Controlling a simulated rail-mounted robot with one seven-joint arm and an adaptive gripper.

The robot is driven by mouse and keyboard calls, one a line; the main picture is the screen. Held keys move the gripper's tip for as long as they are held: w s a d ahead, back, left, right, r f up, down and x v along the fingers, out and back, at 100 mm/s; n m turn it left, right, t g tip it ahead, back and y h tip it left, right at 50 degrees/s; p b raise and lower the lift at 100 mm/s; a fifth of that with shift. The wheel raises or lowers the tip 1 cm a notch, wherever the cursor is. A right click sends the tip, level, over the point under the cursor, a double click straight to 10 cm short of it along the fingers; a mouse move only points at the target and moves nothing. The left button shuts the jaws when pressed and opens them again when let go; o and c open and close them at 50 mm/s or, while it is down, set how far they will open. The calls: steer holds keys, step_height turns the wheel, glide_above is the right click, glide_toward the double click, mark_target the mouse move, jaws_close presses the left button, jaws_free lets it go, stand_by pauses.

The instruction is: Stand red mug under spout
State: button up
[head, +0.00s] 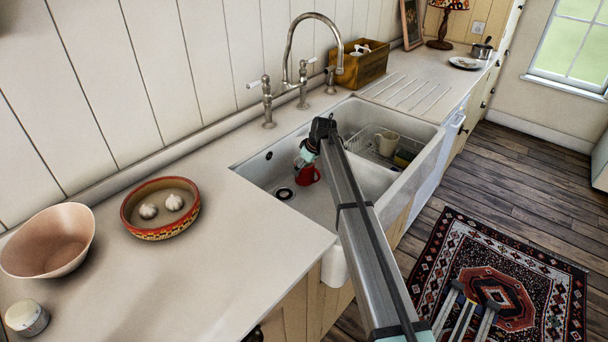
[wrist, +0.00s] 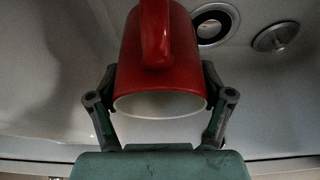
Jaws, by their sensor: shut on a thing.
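The red mug (head: 309,176) is low inside the left basin of the white sink (head: 240,167). My gripper (head: 304,160) reaches down into that basin and is shut on it. In the wrist view the mug (wrist: 160,65) sits between the two fingers of my gripper (wrist: 159,88), its open rim facing the palm and its handle toward the camera. I cannot tell whether its base touches the basin floor. The tap's arched spout (head: 339,60) hangs above the sink, with its outlet higher than the mug and to its right.
A drain (head: 284,193) lies beside the mug; it also shows in the wrist view (wrist: 213,23). The right basin holds a wire rack (head: 361,144) with a cream mug (head: 387,143). A patterned bowl with garlic (head: 160,231) and a pink bowl (head: 47,243) stand on the left counter.

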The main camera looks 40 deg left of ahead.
mark_target(304, 174)
steer(key=shift+f+p, duration=0.3)
steer(key=shift+f, duration=1.6)
steer(key=shift+f, duration=0.15)
steer(key=o, duration=1.3)
steer(key=b+v, duration=0.2)
steer(key=v, duration=1)
